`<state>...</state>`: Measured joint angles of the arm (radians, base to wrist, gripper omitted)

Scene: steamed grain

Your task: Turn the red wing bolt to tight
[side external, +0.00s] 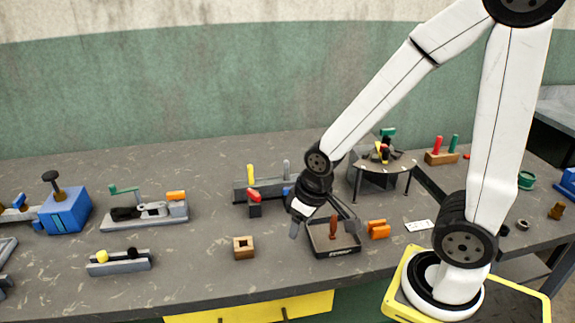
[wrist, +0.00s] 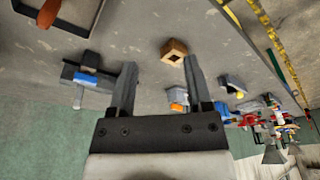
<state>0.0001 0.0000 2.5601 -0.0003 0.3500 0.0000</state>
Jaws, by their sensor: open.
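A red piece (side external: 253,194) stands on a small dark block at the front of a grey fixture (side external: 240,185) in the side view. It looks like the red wing bolt, but it is too small to make out wings or how tight it is. The fixture also carries yellow, grey and blue pieces. My gripper (side external: 323,220) is right of the fixture, beside and above a dark tray. In the wrist view my gripper (wrist: 160,66) is open, with nothing between the fingers. A fixture with a blue piece (wrist: 84,78) shows left of the fingers there; I see no clear red on it.
The dark tray (side external: 335,252) holds a brown-red handle (side external: 333,227). Orange blocks (side external: 378,229) lie right of it. A wooden block with a hole (side external: 243,247) stands left of it. A clamp (side external: 145,213) and blue box (side external: 65,210) are further left.

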